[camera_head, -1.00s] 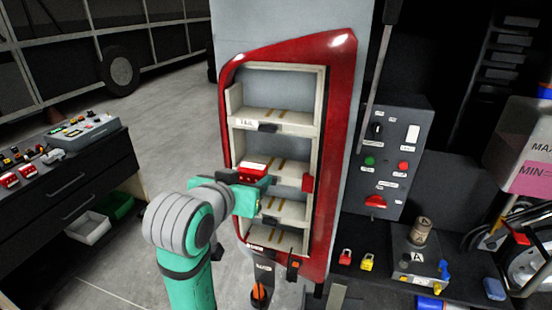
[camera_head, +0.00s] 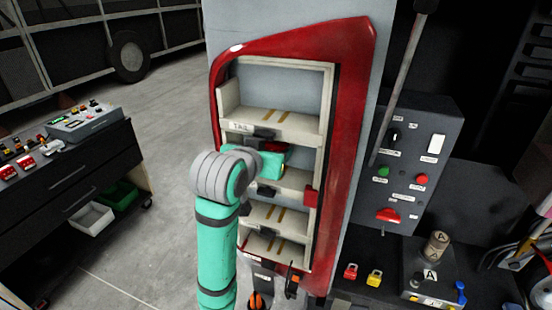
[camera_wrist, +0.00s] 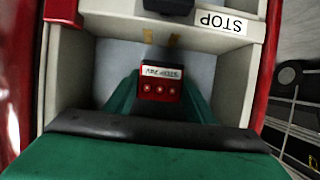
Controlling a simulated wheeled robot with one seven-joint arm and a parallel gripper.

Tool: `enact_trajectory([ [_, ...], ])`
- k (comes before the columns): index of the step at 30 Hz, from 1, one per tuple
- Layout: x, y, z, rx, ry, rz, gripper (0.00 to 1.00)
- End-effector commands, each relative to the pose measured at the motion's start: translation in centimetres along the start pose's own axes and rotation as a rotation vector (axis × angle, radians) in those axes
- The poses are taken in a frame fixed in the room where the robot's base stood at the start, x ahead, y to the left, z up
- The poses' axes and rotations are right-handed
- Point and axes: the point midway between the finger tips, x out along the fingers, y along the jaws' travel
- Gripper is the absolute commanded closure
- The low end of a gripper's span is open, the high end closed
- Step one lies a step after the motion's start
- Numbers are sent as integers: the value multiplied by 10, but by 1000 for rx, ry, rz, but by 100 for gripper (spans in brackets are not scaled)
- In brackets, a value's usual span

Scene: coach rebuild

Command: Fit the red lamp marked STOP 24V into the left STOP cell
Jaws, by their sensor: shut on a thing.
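The red lamp (camera_wrist: 160,88) has a white label, upside down in the wrist view, that appears to read STOP 24V. My gripper (camera_wrist: 158,92) is shut on it, a green finger on each side. In the head view only a sliver of the lamp's red (camera_head: 274,146) shows above my gripper (camera_head: 268,162). The lamp is at the mouth of the cell whose ledge bears the STOP label (camera_wrist: 222,22), between its pale side walls. I cannot tell how deep it is or whether it touches the cell. My gripper hides much of this cell in the head view.
The TAIL ledge (camera_head: 241,126) is just above my gripper, and more cells lie below. A red block (camera_head: 311,196) sits on the right post. The red housing frame (camera_head: 345,150) surrounds the cells. A dark control panel (camera_head: 409,170) stands to the right.

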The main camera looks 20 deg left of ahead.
Motion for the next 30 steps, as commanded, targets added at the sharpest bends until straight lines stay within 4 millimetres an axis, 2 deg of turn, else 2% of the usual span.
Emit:
enact_trajectory([
  [6, 14, 14, 24, 7, -2, 20, 75],
  [9, 17, 18, 27, 10, 0, 24, 75],
  [19, 14, 2, 31, 0, -1, 3, 75],
  [20, 13, 2, 31, 0, -1, 2, 43],
  [21, 13, 1, 31, 0, -1, 2, 34],
  [30, 13, 1, 31, 0, 0, 1, 32],
])
